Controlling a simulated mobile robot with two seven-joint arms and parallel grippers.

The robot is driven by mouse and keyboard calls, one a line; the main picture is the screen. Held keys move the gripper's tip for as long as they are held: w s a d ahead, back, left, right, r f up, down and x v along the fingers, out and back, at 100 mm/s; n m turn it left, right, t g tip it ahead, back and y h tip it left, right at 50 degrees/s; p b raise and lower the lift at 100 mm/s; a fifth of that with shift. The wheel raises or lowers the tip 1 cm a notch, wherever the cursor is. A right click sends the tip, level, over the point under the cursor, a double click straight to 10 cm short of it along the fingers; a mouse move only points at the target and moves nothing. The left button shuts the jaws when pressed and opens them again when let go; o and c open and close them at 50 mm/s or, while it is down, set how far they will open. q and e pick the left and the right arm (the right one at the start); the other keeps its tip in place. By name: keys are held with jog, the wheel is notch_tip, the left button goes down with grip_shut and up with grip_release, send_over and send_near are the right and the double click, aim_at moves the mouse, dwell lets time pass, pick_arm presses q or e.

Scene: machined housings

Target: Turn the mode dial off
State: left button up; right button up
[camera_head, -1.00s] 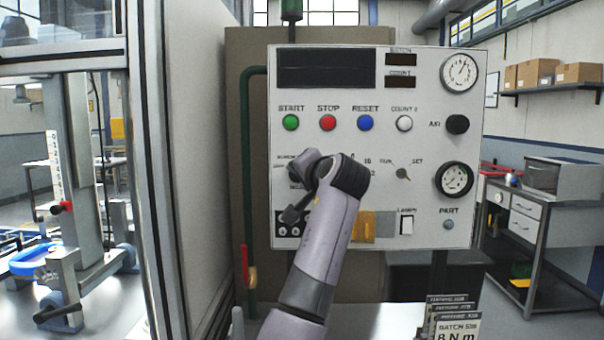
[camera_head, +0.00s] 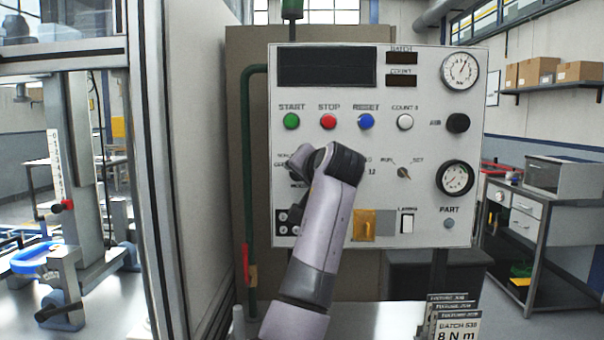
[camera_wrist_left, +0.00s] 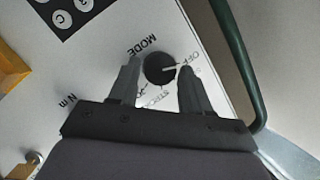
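The mode dial (camera_wrist_left: 158,68) is a round black knob with a white pointer line, on the pale panel (camera_head: 430,115). In the left wrist view its pointer faces right, close to the word OFF; I cannot tell whether it lines up exactly. My left gripper (camera_wrist_left: 158,78) has one finger on each side of the dial. The fingers stand apart, with narrow gaps to the knob; contact is not clear. In the head view my left wrist hides most of the dial and the gripper at the panel's left side. My right gripper is not in view.
Green, red and blue buttons (camera_head: 328,121) sit above my arm. A green pipe (camera_head: 249,170) runs along the panel's left edge.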

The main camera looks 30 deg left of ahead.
pick_arm(q)
jog(key=shift+o, duration=0.8)
jog(key=b+v, duration=0.2)
jog(key=v, duration=0.5)
jog(key=shift+s, duration=0.1)
